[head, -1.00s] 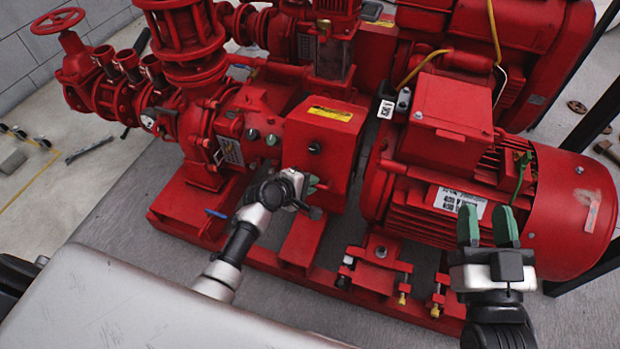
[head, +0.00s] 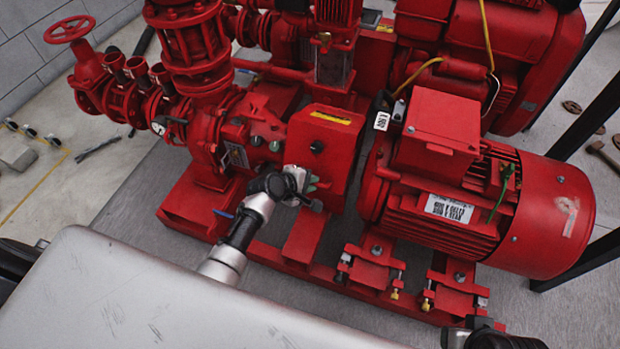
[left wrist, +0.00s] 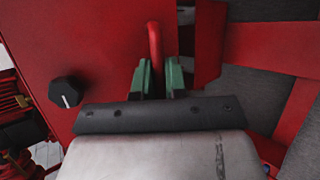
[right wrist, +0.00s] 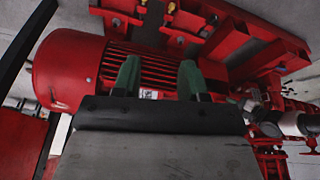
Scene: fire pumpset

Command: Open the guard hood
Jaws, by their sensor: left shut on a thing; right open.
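The guard hood (head: 322,140) is a red box with a yellow label and a black knob, between the pump and the motor. It looks closed. My left gripper (head: 311,184) is at the lower front of the hood. In the left wrist view, its green fingers (left wrist: 158,78) are shut on a red bar handle (left wrist: 155,42) on the hood's face (left wrist: 100,50), with the black knob to the left. My right gripper (right wrist: 159,78) is open and empty in the right wrist view, in front of the motor. In the head view only part of it shows at the bottom edge.
The red motor (head: 450,200) stands right of the hood. The pump (head: 200,125) with valves and a handwheel (head: 70,28) is to the left. Red base rails and bolted feet (head: 372,262) lie below. Black frame bars (head: 588,110) stand at the right.

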